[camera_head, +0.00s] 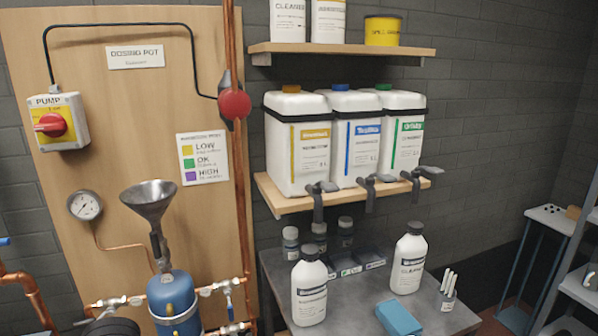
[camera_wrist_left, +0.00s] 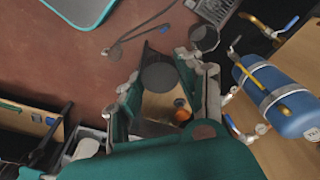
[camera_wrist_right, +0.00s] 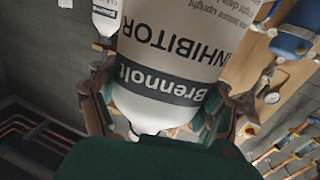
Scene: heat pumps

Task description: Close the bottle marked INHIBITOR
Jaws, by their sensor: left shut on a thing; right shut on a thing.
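The white bottle (camera_wrist_right: 165,60) marked INHIBITOR fills the middle of the right wrist view, its label upside down in that picture. My right gripper (camera_wrist_right: 155,112) is shut on it, with a finger at each side. The bottle's narrow white end shows just above my green wrist; I cannot tell whether its mouth is open. My left gripper (camera_wrist_left: 168,95) is shut on a dark, round, cap-like thing (camera_wrist_left: 160,77). Neither gripper shows in the head view.
Two white bottles stand on the grey table, one at the front (camera_head: 310,292) and one at the right (camera_head: 408,262).

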